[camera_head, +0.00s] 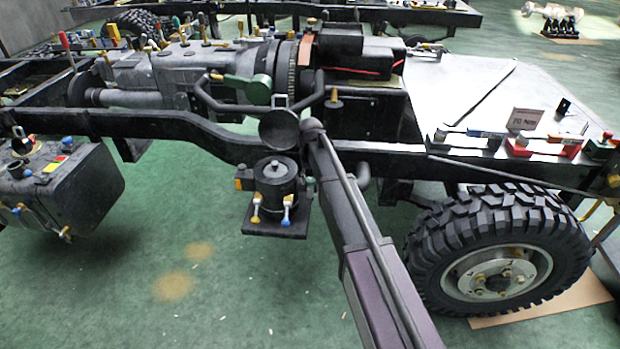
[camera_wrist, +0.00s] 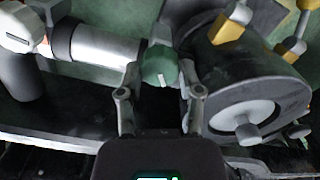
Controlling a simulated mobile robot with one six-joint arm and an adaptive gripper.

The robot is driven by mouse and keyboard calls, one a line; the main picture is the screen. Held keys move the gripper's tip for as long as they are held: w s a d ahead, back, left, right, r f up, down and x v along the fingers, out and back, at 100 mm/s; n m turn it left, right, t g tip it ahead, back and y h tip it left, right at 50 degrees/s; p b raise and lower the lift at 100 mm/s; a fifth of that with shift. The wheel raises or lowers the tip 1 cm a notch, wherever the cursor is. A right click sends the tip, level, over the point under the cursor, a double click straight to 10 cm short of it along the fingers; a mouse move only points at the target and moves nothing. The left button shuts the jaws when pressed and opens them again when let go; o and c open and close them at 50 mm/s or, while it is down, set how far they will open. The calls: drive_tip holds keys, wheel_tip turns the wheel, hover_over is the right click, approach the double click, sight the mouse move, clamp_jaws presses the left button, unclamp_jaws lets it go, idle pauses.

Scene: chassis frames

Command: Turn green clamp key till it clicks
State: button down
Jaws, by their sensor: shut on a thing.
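The green clamp key (camera_wrist: 159,65) is a small rounded knob with a pale line on its face. In the wrist view it sits between a silver pipe (camera_wrist: 100,47) and a dark round canister (camera_wrist: 248,95). My gripper (camera_wrist: 160,74) has one finger on each side of the key and is shut on it. The far side of the key is hidden. In the head view the canister (camera_head: 276,183) hangs below the frame rail, beside my arm. My gripper cannot be made out there.
Yellow-handled clamps (camera_wrist: 230,22) stand out from the canister near my right finger. A white-capped fitting (camera_wrist: 22,27) lies at the left. In the head view a frame rail (camera_head: 200,128) runs above the canister, and a large tyre (camera_head: 498,250) stands to the right.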

drive_tip(key=shift+d+m, duration=0.1)
drive_tip(key=shift+m, duration=2.2)
drive_tip(key=shift+c, duration=1.3)
unclamp_jaws()
drive_tip(key=shift+n, duration=0.3)
